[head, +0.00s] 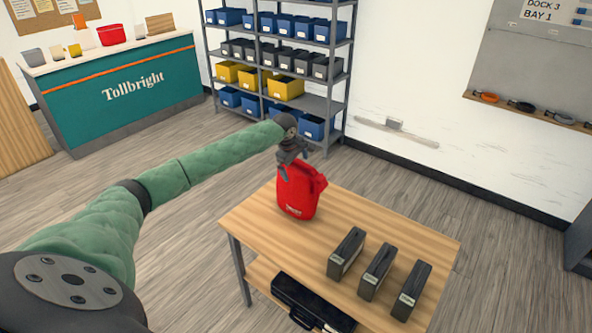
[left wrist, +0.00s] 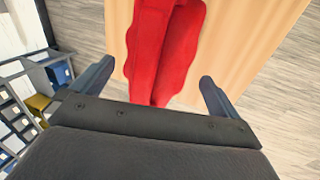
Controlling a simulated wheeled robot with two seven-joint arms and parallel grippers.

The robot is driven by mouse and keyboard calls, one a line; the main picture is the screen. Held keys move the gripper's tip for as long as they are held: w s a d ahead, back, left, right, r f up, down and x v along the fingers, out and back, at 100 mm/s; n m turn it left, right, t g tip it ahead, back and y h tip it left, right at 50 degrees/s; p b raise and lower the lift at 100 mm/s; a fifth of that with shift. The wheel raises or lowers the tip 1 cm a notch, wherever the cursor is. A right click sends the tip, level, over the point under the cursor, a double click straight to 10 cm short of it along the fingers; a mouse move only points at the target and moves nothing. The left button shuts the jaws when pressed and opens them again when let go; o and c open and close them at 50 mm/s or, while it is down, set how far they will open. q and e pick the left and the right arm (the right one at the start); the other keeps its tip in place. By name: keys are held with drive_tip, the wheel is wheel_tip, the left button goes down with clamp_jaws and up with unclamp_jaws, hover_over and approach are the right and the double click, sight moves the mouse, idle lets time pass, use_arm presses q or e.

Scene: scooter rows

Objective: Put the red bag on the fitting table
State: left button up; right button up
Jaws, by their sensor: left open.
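The red bag (head: 297,190) stands upright on the left end of a wooden-topped table (head: 400,225). White lettering shows low on its front. My left gripper (head: 289,158) is right above the top of the bag, pointing down. In the left wrist view the red bag (left wrist: 163,45) lies ahead of and between the two spread fingers of my left gripper (left wrist: 155,85), with space on both sides. The fingers are open and not closed on it. Whether this table is the fitting table cannot be told. My right gripper is not in view.
Three dark box-shaped units (head: 378,270) stand on the table's right part. A black case (head: 305,305) lies on the shelf below. A teal counter (head: 120,90) marked Tollbright, with a red bin (head: 111,36), stands back left. A bin rack (head: 275,65) stands behind.

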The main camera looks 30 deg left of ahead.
use_arm(q)
drive_tip(key=b+v, duration=0.2)
drive_tip(key=v, duration=0.8)
drive_tip(key=shift+b, duration=0.4)
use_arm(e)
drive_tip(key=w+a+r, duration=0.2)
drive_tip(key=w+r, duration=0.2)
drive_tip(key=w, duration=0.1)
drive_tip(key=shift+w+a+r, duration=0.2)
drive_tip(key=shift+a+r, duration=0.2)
use_arm(q)
drive_tip(key=shift+f, duration=0.15)
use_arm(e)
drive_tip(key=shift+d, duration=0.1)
